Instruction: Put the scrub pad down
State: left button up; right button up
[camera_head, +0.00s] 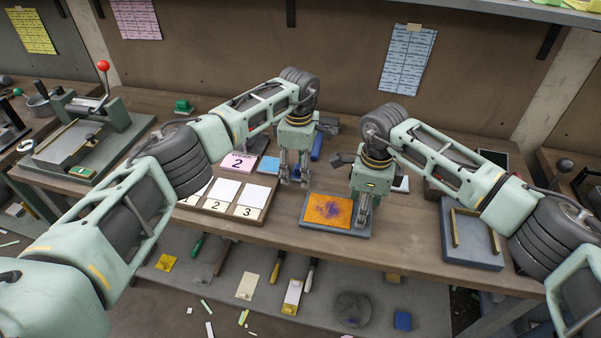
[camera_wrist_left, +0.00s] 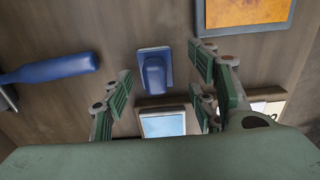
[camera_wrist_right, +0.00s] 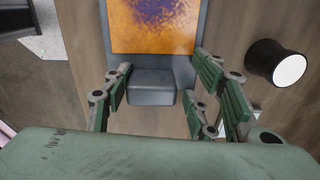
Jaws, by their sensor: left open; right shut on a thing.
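A blue scrub pad with a raised blue grip and a pale edge, as I take it, lies on the bench in the left wrist view (camera_wrist_left: 154,72). My left gripper (camera_head: 290,172) is open and empty above the bench, with its fingers to either side of the pad in its wrist view. In the head view the fingers mostly hide the pad. My right gripper (camera_head: 363,215) is shut on the grey end block of a plate holder (camera_wrist_right: 152,88). An orange plate with a purple stain (camera_head: 328,210) lies on this holder.
Numbered cards (camera_head: 222,192) lie left of my left gripper. A light blue pad (camera_head: 268,165) and a blue bar-shaped tool (camera_head: 317,146) are close by. A grey tray (camera_head: 470,239) stands at the right. A shelf below holds several tools.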

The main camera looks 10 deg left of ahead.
aim_at(299, 167)
pick_arm(q)
jog(key=shift+f, duration=0.3)
jog(key=shift+c, duration=0.3)
grip_shut()
notch_tip(299, 167, up, 10)
jog(key=shift+r, duration=0.1)
dwell(0.4)
